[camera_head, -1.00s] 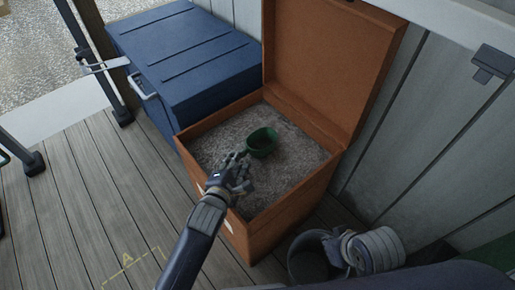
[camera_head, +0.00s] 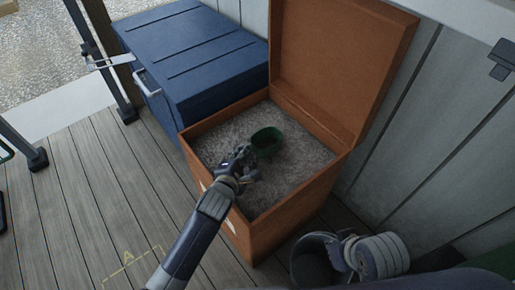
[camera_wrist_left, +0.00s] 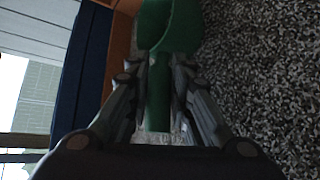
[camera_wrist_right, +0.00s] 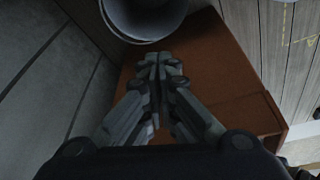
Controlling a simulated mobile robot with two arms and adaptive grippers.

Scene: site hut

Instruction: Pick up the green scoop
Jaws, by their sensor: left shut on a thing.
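The green scoop (camera_head: 267,140) rests in the grey granular material inside the open orange box (camera_head: 241,235). Its bowl faces up in the head view, and its handle points toward my left gripper. My left gripper (camera_head: 243,160) is shut on the scoop's handle. In the left wrist view the handle of the scoop (camera_wrist_left: 159,85) lies between the two fingers (camera_wrist_left: 160,75), with the bowl beyond the fingertips. My right gripper (camera_wrist_right: 158,62) is low at the box's right side, its fingers together with nothing seen between them.
A grey bucket (camera_head: 311,262) stands on the floor beside my right gripper. The box's lid (camera_head: 340,65) stands open against the wall. A closed blue chest (camera_head: 190,60) is left of the box.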

